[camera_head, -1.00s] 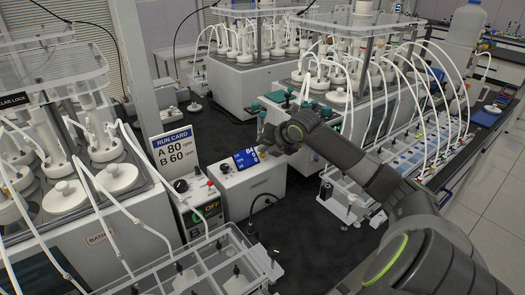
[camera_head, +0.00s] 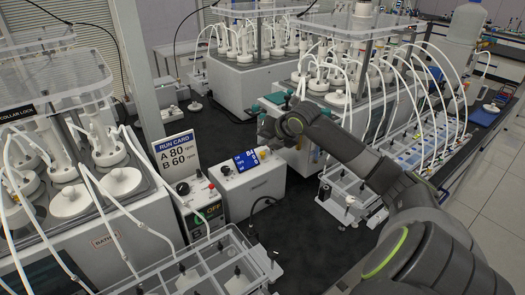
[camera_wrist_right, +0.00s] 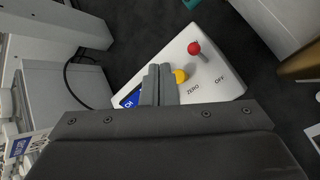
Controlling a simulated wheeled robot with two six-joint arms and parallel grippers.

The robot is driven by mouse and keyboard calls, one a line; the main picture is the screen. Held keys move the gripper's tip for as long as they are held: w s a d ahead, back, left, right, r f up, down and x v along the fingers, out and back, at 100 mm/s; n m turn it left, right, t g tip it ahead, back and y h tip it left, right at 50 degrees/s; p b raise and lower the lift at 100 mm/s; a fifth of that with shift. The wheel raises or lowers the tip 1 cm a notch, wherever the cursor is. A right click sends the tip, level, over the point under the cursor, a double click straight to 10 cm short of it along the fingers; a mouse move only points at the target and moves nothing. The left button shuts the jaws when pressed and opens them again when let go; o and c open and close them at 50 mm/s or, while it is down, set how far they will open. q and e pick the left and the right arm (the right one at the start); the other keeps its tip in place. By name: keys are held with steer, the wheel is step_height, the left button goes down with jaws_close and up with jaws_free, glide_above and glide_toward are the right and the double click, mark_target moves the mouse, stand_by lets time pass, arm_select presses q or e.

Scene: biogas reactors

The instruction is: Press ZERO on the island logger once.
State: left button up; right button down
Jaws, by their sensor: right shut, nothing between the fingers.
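The island logger (camera_head: 253,188) is a white box with a blue display (camera_head: 246,160), standing on the dark bench near the middle of the head view. In the right wrist view the logger (camera_wrist_right: 150,62) has a yellow button (camera_wrist_right: 180,76) beside the word ZERO, and a red-topped lever (camera_wrist_right: 194,48) near the word OFF. My right gripper (camera_head: 266,130) is over the logger's far side. In the wrist view its shut fingers (camera_wrist_right: 160,68) are empty and lie just left of the yellow button, partly covering the display. I cannot tell whether they touch the logger. My left gripper is out of view.
A run card (camera_head: 175,153) reading A 80, B 60 stands left of the logger, behind a control box (camera_head: 205,215) showing OFF. Reactor banks with white tubes stand left and behind. A clear rack (camera_head: 190,275) is in front.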

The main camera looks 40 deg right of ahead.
step_height(320, 180, up, 4)
steer(key=p, duration=0.2)
steer(key=shift+p, duration=0.4)
stand_by(0.5)
